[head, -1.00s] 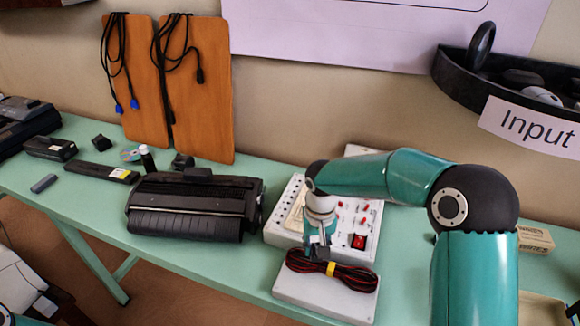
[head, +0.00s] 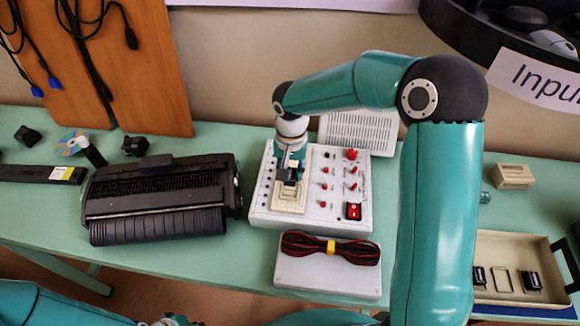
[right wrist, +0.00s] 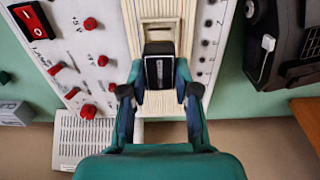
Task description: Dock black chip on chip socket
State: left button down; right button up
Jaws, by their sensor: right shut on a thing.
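The black chip (right wrist: 159,65) is a small dark block with a pale stripe, held between the fingertips of my right gripper (right wrist: 160,80). In the head view my right gripper (head: 290,173) points down over the white trainer board, shut on the chip (head: 287,190). The chip socket (head: 289,200) is a cream block with a slot on the left part of the board, and it also shows in the right wrist view (right wrist: 158,9). The chip is over the socket; I cannot tell whether they touch. My left gripper does not show clearly.
The white board (head: 335,215) has red knobs and a red switch. A pale box with a cable bundle (head: 325,275) lies in front. A black printer-like unit (head: 160,200) is on the left. A beige tray (head: 510,245) with dark chips stands on the right.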

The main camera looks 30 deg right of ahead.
aim_at(290, 189)
jog(key=shift+f+b, duration=0.9)
jog(key=shift+f, duration=1)
jog(key=shift+b, duration=0.45)
jog(key=shift+f+b, duration=0.5)
jog(key=o, duration=0.8)
jog(key=shift+c, duration=0.2)
jog(key=shift+r+p, duration=3.6)
jog(key=shift+r, duration=1.95)
jog(key=shift+s, duration=0.1)
